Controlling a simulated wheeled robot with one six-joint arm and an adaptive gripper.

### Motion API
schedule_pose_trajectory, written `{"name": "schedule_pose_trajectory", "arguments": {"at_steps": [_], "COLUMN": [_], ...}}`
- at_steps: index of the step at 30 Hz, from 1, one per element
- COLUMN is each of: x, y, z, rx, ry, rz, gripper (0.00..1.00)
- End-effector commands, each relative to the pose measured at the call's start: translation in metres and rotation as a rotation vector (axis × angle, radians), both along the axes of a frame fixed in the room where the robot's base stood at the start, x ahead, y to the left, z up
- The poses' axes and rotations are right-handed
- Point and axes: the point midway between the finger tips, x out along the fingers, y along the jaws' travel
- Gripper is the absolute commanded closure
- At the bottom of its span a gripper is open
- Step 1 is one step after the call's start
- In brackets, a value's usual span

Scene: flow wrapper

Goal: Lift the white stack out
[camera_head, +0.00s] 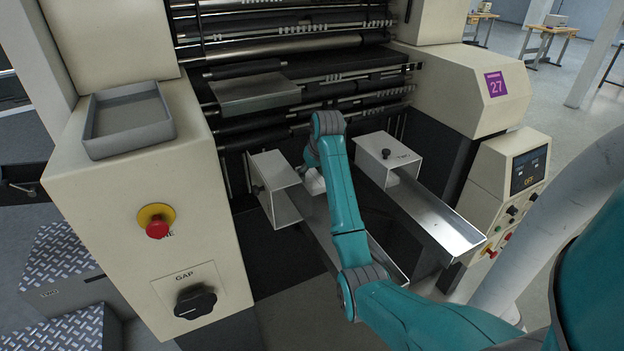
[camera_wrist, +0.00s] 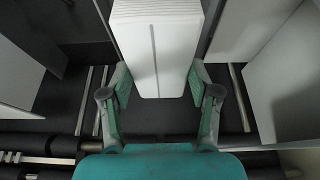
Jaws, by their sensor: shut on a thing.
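The white stack (camera_wrist: 155,48) shows in the wrist view as a block of thin layered sheets, at the top centre. My gripper (camera_wrist: 157,82) has a finger on each side of its near end and is shut on it. In the head view my gripper is mostly hidden behind my teal arm. A small white part of the stack (camera_head: 314,184) shows beside the arm, at the left metal chute (camera_head: 316,222). I cannot tell whether the stack touches the chute.
A white box-like guide (camera_head: 273,172) stands left of the arm, and a second chute (camera_head: 438,216) with a white cover (camera_head: 387,152) lies to the right. Machine rollers (camera_head: 290,65) are behind. A grey tray (camera_head: 127,118) rests on the left cabinet.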

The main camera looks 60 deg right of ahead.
Motion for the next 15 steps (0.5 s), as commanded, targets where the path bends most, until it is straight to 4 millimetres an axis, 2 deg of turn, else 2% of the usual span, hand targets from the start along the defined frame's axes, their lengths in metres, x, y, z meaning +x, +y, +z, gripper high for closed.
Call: {"name": "schedule_pose_trajectory", "arguments": {"at_steps": [15], "x": [0.000], "y": [0.000], "z": [0.035], "rx": [-0.001], "ry": [-0.001], "rz": [0.000], "gripper": [0.71]}}
